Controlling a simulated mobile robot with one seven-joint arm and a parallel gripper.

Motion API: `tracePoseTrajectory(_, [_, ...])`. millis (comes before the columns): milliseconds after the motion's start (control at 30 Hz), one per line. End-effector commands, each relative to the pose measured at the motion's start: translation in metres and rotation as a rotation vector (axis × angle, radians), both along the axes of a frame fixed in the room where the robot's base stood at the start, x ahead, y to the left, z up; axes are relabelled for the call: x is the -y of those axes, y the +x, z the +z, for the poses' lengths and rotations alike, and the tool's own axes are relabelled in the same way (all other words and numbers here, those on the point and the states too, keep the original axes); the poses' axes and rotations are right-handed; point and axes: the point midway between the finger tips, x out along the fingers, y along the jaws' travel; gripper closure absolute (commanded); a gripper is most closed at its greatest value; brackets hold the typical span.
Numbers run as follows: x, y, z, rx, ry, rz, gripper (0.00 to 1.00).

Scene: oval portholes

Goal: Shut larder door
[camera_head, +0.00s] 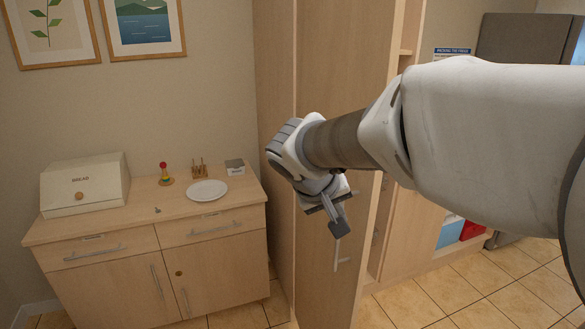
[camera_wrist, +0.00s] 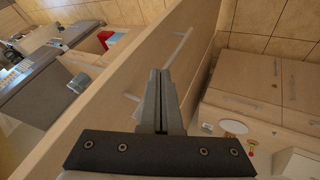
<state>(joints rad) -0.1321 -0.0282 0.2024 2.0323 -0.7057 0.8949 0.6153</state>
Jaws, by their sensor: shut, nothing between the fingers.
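The larder door (camera_head: 342,120) is a tall pale-wood panel standing open, its edge toward me. A light bar handle (camera_head: 337,256) shows low on it, just below my gripper (camera_head: 338,228). In the wrist view the larder door (camera_wrist: 105,105) runs diagonally behind my gripper (camera_wrist: 160,75), with the handle (camera_wrist: 179,48) beyond the fingertips. My gripper is shut and empty, close to the door's face. I cannot tell whether it touches the door. My arm hides part of the door and the larder opening.
A low cabinet (camera_head: 205,236) stands left, bearing a bread box (camera_head: 85,190), a white plate (camera_head: 207,190) and small items. Blue (camera_head: 450,232) and red (camera_head: 471,230) containers sit on a low shelf at right. A dark grey fridge (camera_head: 530,40) stands behind. Tiled floor is free at lower right.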

Motion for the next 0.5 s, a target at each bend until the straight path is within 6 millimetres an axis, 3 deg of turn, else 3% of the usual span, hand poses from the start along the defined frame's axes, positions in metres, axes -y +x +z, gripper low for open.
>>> tracePoseTrajectory(500, [0.03,0.037,-0.064,-0.003,0.0,0.0,1.0])
